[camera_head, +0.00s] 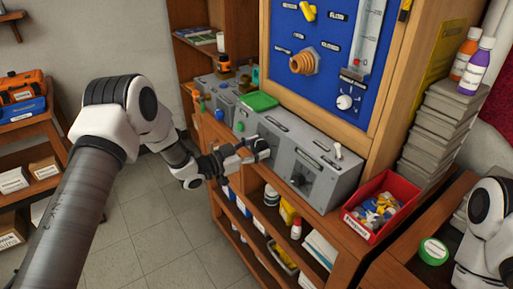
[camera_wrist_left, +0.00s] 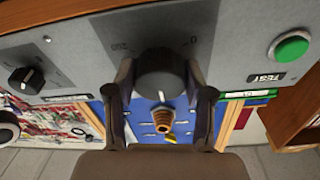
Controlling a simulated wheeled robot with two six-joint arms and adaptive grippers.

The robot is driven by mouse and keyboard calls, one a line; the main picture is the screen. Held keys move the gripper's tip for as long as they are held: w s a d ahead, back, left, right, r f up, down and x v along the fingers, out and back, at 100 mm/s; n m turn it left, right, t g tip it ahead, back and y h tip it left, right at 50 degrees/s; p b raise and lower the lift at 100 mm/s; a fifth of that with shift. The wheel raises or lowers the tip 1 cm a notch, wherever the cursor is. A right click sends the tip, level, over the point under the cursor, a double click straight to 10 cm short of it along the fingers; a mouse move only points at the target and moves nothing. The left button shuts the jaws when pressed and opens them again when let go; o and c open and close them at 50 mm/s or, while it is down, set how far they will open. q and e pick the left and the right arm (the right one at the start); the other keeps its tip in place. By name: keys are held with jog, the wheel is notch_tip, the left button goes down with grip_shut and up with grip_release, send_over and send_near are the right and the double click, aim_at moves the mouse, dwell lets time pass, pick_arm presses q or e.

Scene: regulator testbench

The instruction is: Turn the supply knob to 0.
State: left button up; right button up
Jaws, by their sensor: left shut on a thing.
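The supply knob is a dark round knob (camera_wrist_left: 160,70) on the front of a grey control unit (camera_wrist_left: 60,45), which also shows in the head view (camera_head: 320,165). A darker panel behind the knob has a 0 mark on one side and a larger number on the other, upside down in the left wrist view. My left gripper (camera_wrist_left: 160,95) has a finger on each side of the knob and is shut on it. In the head view the left gripper (camera_head: 255,152) reaches the unit's front face. My right gripper is out of view.
A green button (camera_wrist_left: 291,47) and a smaller black knob (camera_wrist_left: 26,80) are on the same face. In the head view, a red bin (camera_head: 375,240) of small parts stands right of the unit. A blue panel (camera_head: 325,50) rises behind. Open floor (camera_head: 150,235) lies in front of the shelves.

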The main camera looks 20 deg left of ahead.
pick_arm(q)
jog(key=shift+r+n, duration=0.15)
jog(key=shift+n, duration=0.15)
jog(key=n, duration=0.3)
jog(key=n+t+y, duration=0.1)
jog(key=n, duration=0.2)
jog(key=shift+w+r+y, duration=0.1)
jog(key=shift+r+y, duration=0.05)
jog(key=shift+y, duration=0.15)
jog(key=n, duration=0.4)
jog(key=shift+y+p, duration=0.3)
jog(key=shift+y, duration=0.1)
jog(key=n, duration=0.3)
jog(key=shift+r+y+p, duration=0.1)
jog(key=shift+y+p, duration=0.2)
jog(key=shift+y, duration=0.1)
jog(key=n+y+p, duration=0.1)
jog(key=n+p, duration=0.1)
jog(key=n, duration=0.5)
jog(key=shift+a, duration=0.1)
jog(key=n+g+p, duration=0.1)
jog(key=n, duration=0.3)
jog(key=shift+y+p, duration=0.3)
jog(key=shift+p, duration=0.05)
jog(key=shift+n+p, duration=0.3)
jog(key=shift+n, duration=0.4)
jog(key=shift+f, duration=0.2)
